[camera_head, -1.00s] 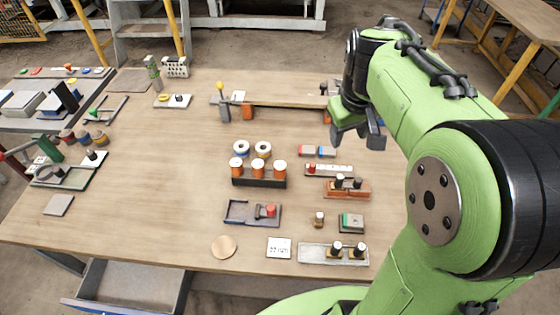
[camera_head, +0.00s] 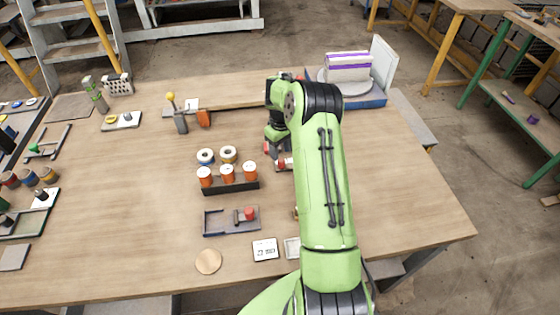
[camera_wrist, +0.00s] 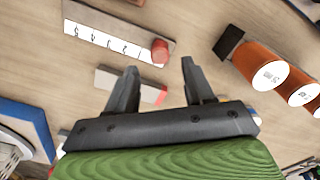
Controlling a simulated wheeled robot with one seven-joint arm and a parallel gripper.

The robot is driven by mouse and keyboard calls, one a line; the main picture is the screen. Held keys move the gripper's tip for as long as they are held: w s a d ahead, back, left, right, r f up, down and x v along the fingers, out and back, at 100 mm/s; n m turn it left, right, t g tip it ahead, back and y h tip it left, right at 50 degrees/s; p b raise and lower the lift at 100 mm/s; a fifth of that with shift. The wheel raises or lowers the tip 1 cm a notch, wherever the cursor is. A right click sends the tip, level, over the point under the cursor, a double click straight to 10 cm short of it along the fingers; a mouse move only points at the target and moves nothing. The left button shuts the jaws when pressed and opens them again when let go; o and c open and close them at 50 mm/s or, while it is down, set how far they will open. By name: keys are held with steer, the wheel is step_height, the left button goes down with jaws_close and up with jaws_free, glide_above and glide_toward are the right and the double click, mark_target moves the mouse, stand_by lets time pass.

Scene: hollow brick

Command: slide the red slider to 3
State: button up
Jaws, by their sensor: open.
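The red slider (camera_wrist: 160,51) is a round red knob at the right end of a pale track with a white numbered scale (camera_wrist: 102,41) in the wrist view. The scale appears upside down, and I cannot read every figure surely. In the head view the red slider (camera_head: 281,163) shows just left of my arm, which hides most of the track. My gripper (camera_wrist: 160,70) is open and empty, its two fingers spread. In the wrist view its tips lie just below the knob, apart from it. In the head view my gripper (camera_head: 274,143) is partly hidden.
A pale block with a red end (camera_wrist: 130,86) lies under the fingers in the wrist view. Orange spools on a dark rack (camera_head: 230,187) stand left of the slider. A grey tray with a red knob (camera_head: 222,222) is nearer. The table's right side (camera_head: 400,190) is clear.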

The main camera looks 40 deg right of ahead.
mark_target(281, 160)
step_height(281, 160, down, 6)
steer(key=shift+r, duration=0.15)
steer(key=shift+s, duration=0.1)
jaws_close()
